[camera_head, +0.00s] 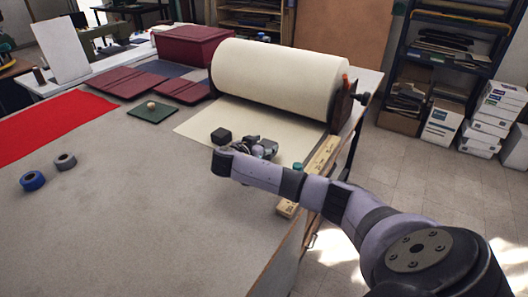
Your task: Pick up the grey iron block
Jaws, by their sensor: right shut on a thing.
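The grey iron block (221,136) is a small dark cube at the edge of the cream paper sheet, near the middle of the table. My right arm reaches in from the lower right. My right gripper (238,143) is at the block's right side and is shut on it. The wrist hides part of the gripper, and the fingertips are small in this view. I cannot tell whether the block is touching the table or just above it. My left gripper is not in view.
A large cream paper roll (280,76) stands behind the block. A green mat (140,111) with a small knob, maroon covers (125,84) and red cloth (48,125) lie leftward. Two tape rolls (33,180) (65,161) sit at left. The front table is clear.

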